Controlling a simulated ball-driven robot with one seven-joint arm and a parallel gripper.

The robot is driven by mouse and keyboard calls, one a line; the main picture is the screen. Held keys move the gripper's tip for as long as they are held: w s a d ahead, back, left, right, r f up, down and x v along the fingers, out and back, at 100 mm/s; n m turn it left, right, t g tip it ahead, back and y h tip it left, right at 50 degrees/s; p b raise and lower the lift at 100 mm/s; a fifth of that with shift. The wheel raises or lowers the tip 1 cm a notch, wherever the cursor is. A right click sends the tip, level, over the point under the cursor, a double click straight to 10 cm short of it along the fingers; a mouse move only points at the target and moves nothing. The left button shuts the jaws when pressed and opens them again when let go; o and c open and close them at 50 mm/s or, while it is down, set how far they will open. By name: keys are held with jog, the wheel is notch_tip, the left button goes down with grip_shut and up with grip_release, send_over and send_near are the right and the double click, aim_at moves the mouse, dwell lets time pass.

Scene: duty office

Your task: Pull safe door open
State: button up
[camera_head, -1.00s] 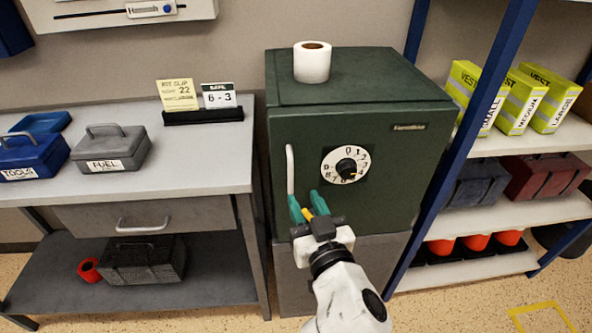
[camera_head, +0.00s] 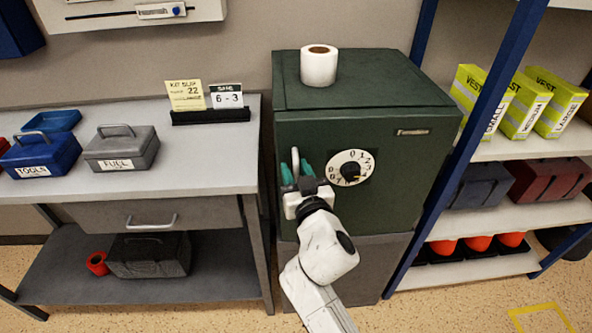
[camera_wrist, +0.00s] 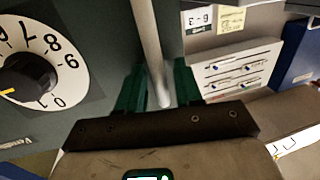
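The dark green safe (camera_head: 400,170) stands with its door shut flush in the head view. Its pale vertical handle (camera_head: 295,158) is at the door's left side, left of the white number dial (camera_head: 350,168) with a black knob. My gripper (camera_head: 297,176) is at the handle, with its green fingers apart on either side of it. In the wrist view the handle (camera_wrist: 150,45) runs down between the two fingers (camera_wrist: 159,85), with narrow gaps showing. The dial (camera_wrist: 40,65) is at the left there. The handle's lower part is hidden by my gripper.
A paper roll (camera_head: 319,66) stands on the safe. A grey workbench (camera_head: 215,170) with a fuel box (camera_head: 121,149) is close on the left, leaving a narrow gap. A blue-framed shelf (camera_head: 470,110) stands close on the right. Floor is clear in front.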

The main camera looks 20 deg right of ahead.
grip_shut()
jog(key=shift+s, duration=0.15)
dwell(0.4)
